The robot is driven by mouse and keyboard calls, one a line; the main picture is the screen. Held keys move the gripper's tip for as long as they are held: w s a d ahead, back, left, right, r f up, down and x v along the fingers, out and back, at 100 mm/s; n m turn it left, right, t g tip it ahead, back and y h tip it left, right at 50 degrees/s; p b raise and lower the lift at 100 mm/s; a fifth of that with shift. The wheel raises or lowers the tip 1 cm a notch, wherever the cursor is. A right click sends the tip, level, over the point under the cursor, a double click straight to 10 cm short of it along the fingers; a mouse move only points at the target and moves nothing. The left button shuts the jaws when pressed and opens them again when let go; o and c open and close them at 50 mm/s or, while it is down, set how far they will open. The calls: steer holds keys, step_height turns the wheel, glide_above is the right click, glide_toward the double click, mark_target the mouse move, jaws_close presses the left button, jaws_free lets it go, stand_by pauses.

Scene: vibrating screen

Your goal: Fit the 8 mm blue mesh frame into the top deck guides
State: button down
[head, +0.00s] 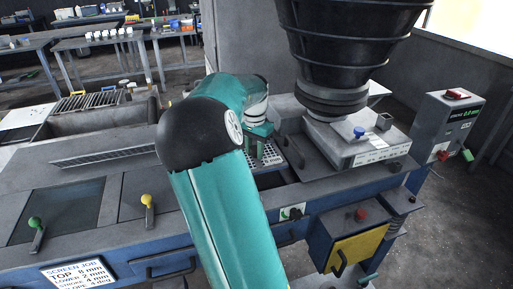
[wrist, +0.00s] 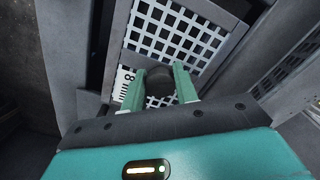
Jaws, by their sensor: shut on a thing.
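The mesh frame (wrist: 185,35) has square holes and an "8 mm" label; it looks pale grey, and I cannot make out blue. In the wrist view my gripper (wrist: 159,82) has its two green fingers shut on the dark knob at the frame's near end. In the head view the frame (head: 268,158) shows as a small perforated patch under my gripper (head: 260,146), at the opening in the machine's top; my arm hides much of it. Dark rails run beside the frame in the wrist view. I cannot tell whether it sits in the guides.
A black ribbed hopper (head: 345,45) hangs over a grey cover (head: 355,145) right of the opening. A second mesh panel (wrist: 290,72) shows at the wrist view's right. A sign (head: 80,272) reads top 8 mm, lower 2 mm. A control box (head: 445,125) stands right.

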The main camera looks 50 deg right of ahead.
mark_target(254, 157)
steer(key=shift+a+f, duration=0.15)
steer(key=shift+f, duration=2.8)
steer(key=shift+f, duration=1.5)
steer(key=c, duration=1)
jaws_free()
step_height(254, 157, up, 14)
steer(key=shift+f, duration=0.1)
